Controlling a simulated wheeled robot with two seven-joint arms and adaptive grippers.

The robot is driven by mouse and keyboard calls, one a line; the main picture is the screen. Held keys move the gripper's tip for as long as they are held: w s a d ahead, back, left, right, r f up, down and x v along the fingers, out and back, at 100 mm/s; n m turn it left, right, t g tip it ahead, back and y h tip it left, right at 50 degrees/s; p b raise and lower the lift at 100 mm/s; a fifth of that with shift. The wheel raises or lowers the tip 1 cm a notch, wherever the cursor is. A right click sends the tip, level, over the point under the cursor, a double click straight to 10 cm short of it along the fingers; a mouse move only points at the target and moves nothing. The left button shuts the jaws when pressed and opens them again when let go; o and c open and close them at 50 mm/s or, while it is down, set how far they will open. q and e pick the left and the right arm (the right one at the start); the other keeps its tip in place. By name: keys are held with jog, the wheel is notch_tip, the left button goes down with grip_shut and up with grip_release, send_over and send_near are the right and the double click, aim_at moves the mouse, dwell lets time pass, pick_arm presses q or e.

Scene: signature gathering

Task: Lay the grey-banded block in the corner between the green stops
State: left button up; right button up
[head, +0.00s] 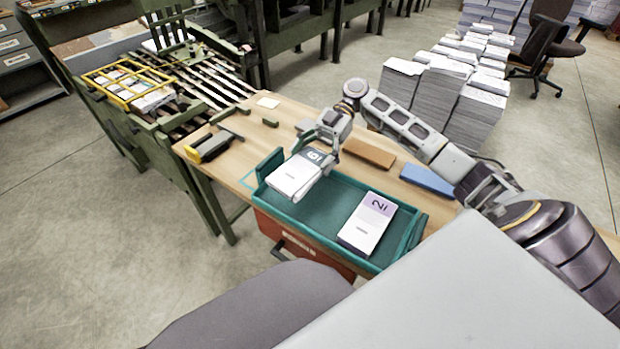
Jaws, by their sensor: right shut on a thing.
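The grey-banded block (291,179) is a white stack with a grey band at its far end. My right gripper (324,168) is shut on it at its right side, over the left end of the teal tray (310,216). I cannot tell whether the block touches the tray. My left gripper is not in view.
A purple-banded block (366,224) lies at the tray's right end. A brown block (369,152) and a blue block (428,180) lie behind the tray. A yellow-ended tool (210,146) lies near the table's left edge. Paper stacks (440,90) stand behind.

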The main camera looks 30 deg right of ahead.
aim_at(312, 172)
jog(key=shift+f, duration=0.9)
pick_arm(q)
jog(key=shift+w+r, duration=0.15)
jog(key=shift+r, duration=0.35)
pick_arm(e)
jog(key=shift+f, duration=0.1)
jog(key=shift+f, duration=0.3)
notch_tip(312, 172, down, 3)
jog(key=shift+r+b, duration=0.1)
jog(key=shift+b, duration=0.4)
jog(key=shift+f, duration=0.55)
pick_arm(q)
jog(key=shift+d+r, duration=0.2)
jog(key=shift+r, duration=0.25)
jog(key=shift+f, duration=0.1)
pick_arm(e)
jog(key=shift+f, duration=0.2)
